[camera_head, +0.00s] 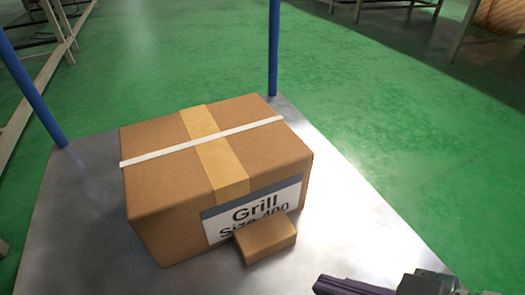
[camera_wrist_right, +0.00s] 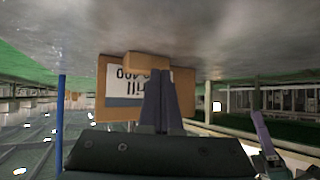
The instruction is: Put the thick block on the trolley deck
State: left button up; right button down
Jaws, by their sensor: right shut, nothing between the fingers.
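A small brown block (camera_head: 265,239), which looks like the thick block, lies on the grey metal trolley deck (camera_head: 345,215) against the front of a large carton. In the right wrist view, which is upside down, the block (camera_wrist_right: 147,62) shows beyond my fingertips. My right gripper (camera_head: 322,284) is at the bottom edge of the head view, right of the block and apart from it. Its dark fingers (camera_wrist_right: 158,76) are together and empty in the wrist view. What looks like my left gripper (camera_wrist_right: 260,128) shows small at the wrist view's right; its opening is unclear.
The taped carton (camera_head: 205,190), labelled "Grill", fills the middle of the deck. Blue posts (camera_head: 273,50) rise at the deck's far corners, one left (camera_head: 30,90). Bare deck lies right of and in front of the carton. Green floor (camera_head: 400,110) surrounds the trolley.

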jog(key=shift+w+d+t, duration=0.15)
jog(key=shift+d+t, duration=0.25)
jog(key=shift+d, duration=0.2)
jog(key=shift+w+a+r, duration=0.1)
jog(key=shift+w, duration=0.15)
send_near(257, 232)
jog(key=shift+w+a+f, duration=0.15)
jog(key=shift+a+f, duration=0.05)
jog(key=shift+f, duration=0.25)
jog(key=shift+w+a+f, duration=0.2)
jog(key=shift+f, duration=0.25)
jog(key=w+a+b, duration=0.1)
jog(key=a, duration=0.1)
jog(key=w+a+f+b, duration=0.1)
jog(key=w, duration=0.1)
jog(key=shift+w+a, duration=0.3)
jog(key=shift+a, duration=0.05)
jog(key=shift+f, duration=0.2)
jog(key=shift+s+d+f+b, duration=0.1)
jog(key=shift+d+f+b, duration=0.1)
jog(key=shift+b, duration=0.15)
